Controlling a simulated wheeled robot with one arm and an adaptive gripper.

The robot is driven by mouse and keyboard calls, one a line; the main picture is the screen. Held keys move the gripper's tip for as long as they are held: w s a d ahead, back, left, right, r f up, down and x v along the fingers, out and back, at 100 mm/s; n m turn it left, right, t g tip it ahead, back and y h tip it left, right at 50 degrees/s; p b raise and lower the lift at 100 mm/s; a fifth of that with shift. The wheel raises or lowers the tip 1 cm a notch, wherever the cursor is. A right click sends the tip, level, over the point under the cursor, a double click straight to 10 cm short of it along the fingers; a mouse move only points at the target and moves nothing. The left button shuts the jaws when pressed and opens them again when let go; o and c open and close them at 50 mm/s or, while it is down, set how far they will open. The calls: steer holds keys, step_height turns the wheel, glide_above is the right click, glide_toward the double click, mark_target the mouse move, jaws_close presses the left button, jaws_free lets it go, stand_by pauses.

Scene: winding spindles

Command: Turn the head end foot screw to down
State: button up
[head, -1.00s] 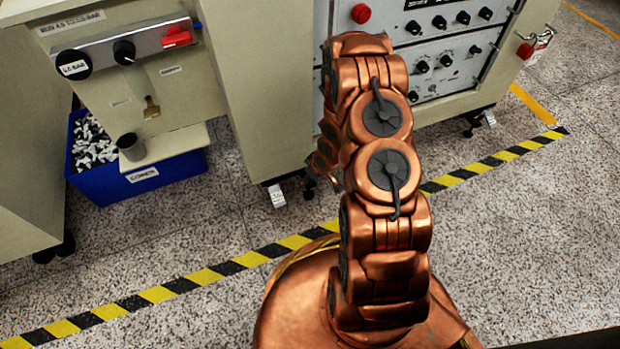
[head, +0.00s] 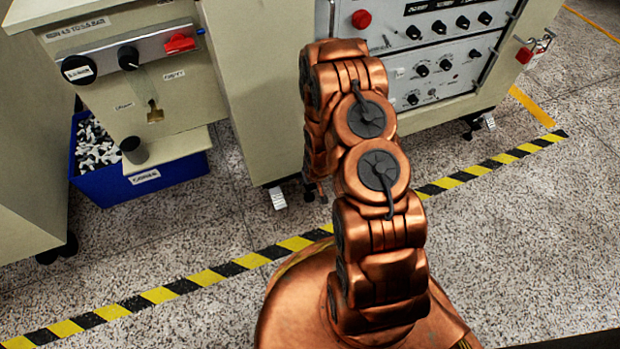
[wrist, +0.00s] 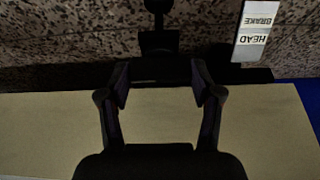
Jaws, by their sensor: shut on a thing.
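In the wrist view, a dark foot screw (wrist: 158,42) with a thin stem and a wider block stands out against the speckled floor. My gripper (wrist: 160,73) has one finger on each side of the dark part at its end and is shut on it. The picture is dim, so the exact contact is hard to see. A white tag reading HEAD BRAKE (wrist: 252,30) shows upside down to the right of the screw. In the head view my gripper and the screw are hidden behind my arm and the cabinet.
A beige cabinet (head: 250,90) with a control panel (head: 437,60) stands ahead. A white pedal (head: 277,198) is at its base. A blue bin (head: 150,182) stands at the left. Yellow-black tape (head: 205,277) crosses the floor, which is clear at the right.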

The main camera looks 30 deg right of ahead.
steer(key=o, duration=1.1)
steer(key=shift+o, duration=0.2)
steer(key=shift+r, duration=0.15)
steer(key=v, duration=1.1)
steer(key=shift+s+r, duration=0.2)
steer(key=shift+r, duration=0.1)
